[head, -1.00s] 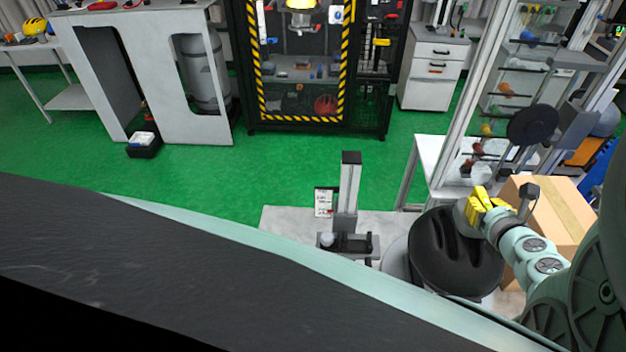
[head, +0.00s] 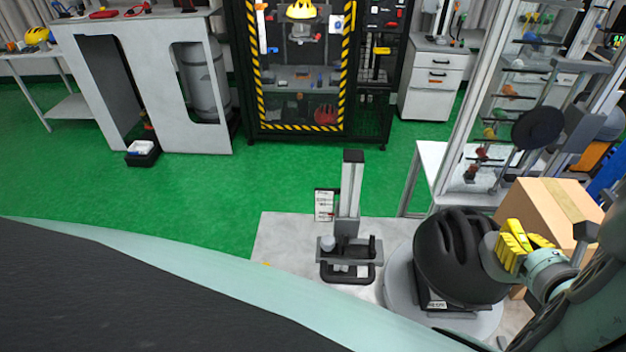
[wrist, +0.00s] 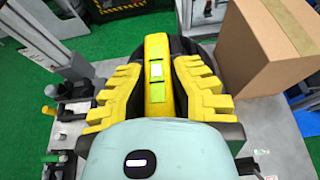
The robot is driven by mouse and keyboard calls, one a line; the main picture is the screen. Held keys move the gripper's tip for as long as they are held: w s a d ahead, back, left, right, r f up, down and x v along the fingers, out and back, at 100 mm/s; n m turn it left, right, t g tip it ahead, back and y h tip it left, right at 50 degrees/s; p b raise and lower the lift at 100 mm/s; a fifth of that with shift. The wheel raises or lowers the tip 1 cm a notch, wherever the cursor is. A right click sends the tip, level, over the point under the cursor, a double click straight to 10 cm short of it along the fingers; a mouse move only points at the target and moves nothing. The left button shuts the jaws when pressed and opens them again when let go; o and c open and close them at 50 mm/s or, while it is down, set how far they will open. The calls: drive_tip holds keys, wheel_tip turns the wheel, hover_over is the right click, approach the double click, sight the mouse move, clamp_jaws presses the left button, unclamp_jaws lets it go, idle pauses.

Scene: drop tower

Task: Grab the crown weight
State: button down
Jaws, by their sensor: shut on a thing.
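My gripper (head: 522,246) has yellow fingers and is at the right in the head view, beside the black helmet (head: 455,255). A grey disc (head: 489,256) shows at the fingertips in the head view and seems part of the held piece. The fingers hide most of the weight there. I cannot tell whether it touches the helmet.
The helmet is on a round grey base. A cardboard box (head: 550,212) stands close behind my gripper. A small upright stand (head: 348,200) is to the left, and a glass-sided frame (head: 500,100) is behind.

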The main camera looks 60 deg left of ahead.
drive_tip(key=shift+s+d+r+b, duration=0.2)
drive_tip(key=shift+s+d, duration=0.7)
drive_tip(key=shift+d, duration=0.25)
drive_tip(key=shift+s+d+r+b, duration=0.15)
drive_tip(key=shift+s+d+r, duration=0.05)
drive_tip(key=shift+s+d, duration=0.8)
